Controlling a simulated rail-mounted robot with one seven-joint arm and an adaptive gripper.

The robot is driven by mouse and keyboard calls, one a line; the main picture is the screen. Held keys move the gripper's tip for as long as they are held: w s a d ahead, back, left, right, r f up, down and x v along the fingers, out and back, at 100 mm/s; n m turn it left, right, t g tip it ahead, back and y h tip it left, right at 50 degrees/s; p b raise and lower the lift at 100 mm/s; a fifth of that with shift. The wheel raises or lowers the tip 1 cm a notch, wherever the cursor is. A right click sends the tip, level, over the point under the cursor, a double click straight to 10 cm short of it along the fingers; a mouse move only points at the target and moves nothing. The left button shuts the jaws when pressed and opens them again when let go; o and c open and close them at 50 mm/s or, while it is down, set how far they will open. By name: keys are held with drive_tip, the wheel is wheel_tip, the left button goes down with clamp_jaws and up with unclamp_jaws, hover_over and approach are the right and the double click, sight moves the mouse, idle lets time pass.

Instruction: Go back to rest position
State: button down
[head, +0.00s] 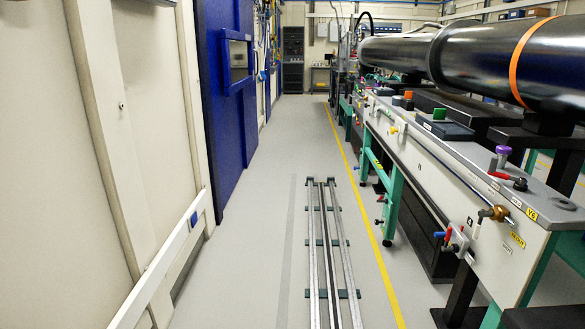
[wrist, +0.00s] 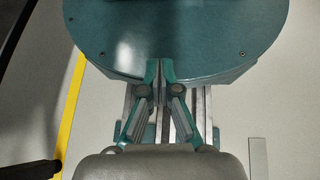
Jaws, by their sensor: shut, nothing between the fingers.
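My gripper (wrist: 160,68) shows in the wrist view, its two fingers together at the tips with nothing between them. It points at a rounded teal part that fills the top of that view. The floor rail (wrist: 206,102) shows partly behind the fingers. In the head view my gripper and arm are not visible. The same floor rail (head: 325,235) runs straight ahead down the aisle there.
The grey floor along the rail is clear. A yellow line (head: 365,217) runs on its right. The beamline bench (head: 475,190) with valves, buttons and a large metal pipe (head: 480,58) stands at right. A pale wall with a handrail (head: 160,262) and a blue door (head: 225,110) are at left.

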drive_tip(key=s+f+g, duration=0.2)
drive_tip(key=s, duration=0.5)
drive_tip(key=w+r+t+p, duration=0.2)
drive_tip(key=r+p, duration=0.6)
drive_tip(key=p, duration=0.7)
drive_tip(key=w+r+t+p, duration=0.3)
drive_tip(key=r+t+p, duration=0.2)
drive_tip(key=p, duration=0.9)
wheel_tip(320, 180, up, 3)
drive_tip(key=shift+a+r+y+p, duration=0.1)
drive_tip(key=shift+a+y+p, duration=0.25)
drive_tip(key=shift+a+y, duration=0.1)
drive_tip(key=shift+w, duration=0.1)
